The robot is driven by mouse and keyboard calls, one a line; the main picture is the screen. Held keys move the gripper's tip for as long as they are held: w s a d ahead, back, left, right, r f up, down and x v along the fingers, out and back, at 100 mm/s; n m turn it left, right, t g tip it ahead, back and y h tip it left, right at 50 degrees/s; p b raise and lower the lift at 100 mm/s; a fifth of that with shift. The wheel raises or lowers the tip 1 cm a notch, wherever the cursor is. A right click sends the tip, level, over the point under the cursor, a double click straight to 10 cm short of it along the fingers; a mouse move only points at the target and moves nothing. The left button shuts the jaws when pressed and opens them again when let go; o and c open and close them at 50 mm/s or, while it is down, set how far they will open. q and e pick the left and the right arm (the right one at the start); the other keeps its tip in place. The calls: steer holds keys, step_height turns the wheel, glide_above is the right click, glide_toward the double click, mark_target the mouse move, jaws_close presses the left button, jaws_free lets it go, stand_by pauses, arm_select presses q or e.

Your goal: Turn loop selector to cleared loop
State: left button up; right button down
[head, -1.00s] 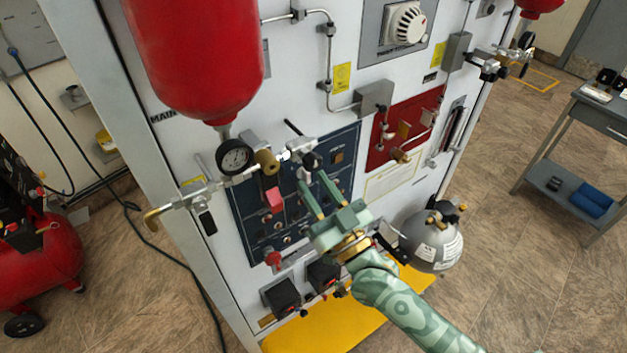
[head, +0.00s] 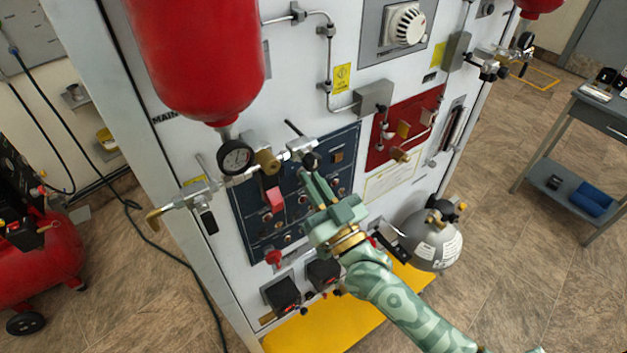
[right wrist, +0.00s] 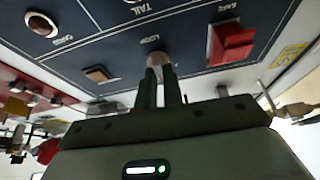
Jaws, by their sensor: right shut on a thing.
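The loop selector (right wrist: 158,58) is a small metallic knob on the dark blue panel (head: 250,215). In the right wrist view it sits at the fingertips, beside a small, inverted label that seems to read LOOP. My right gripper (head: 306,176) reaches up to the panel from the lower right. In the right wrist view, its two fingers (right wrist: 159,82) are close together and shut on the knob. The fingers partly cover the knob, and I cannot read which way it points. In the head view the knob is hidden at the fingertips. My left gripper is not in view.
A red switch (right wrist: 231,43) and a square amber button (right wrist: 99,74) flank the knob. A gauge (head: 235,157) and pipe valves jut out above the panel. A red tank (head: 195,60) hangs upper left. A grey sphere (head: 432,245) is right of my arm.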

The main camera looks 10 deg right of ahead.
steer(key=m+h+p, duration=0.1)
steer(key=m+p, duration=0.1)
steer(key=m, duration=0.1)
steer(key=m+h+p, duration=0.2)
steer(key=m, duration=0.1)
steer(key=shift+r+m+t, duration=0.2)
steer(key=shift+m+t, duration=0.1)
steer(key=shift+m, duration=0.1)
steer(key=shift+f+m+h+p, duration=0.1)
steer(key=shift+m+h+p, duration=0.65)
steer(key=shift+m, duration=0.55)
steer(key=shift+f+m+h+p, duration=0.1)
steer(key=shift+m+h+p, duration=0.65)
steer(key=shift+m, duration=0.55)
steer(key=shift+g, duration=0.4)
steer(key=c, duration=1.5)
jaws_free()
steer(key=shift+s, duration=0.1)
steer(key=b+v, duration=0.2)
steer(key=v, duration=1.4)
steer(key=shift+s+f, duration=0.1)
steer(key=shift+f, duration=0.05)
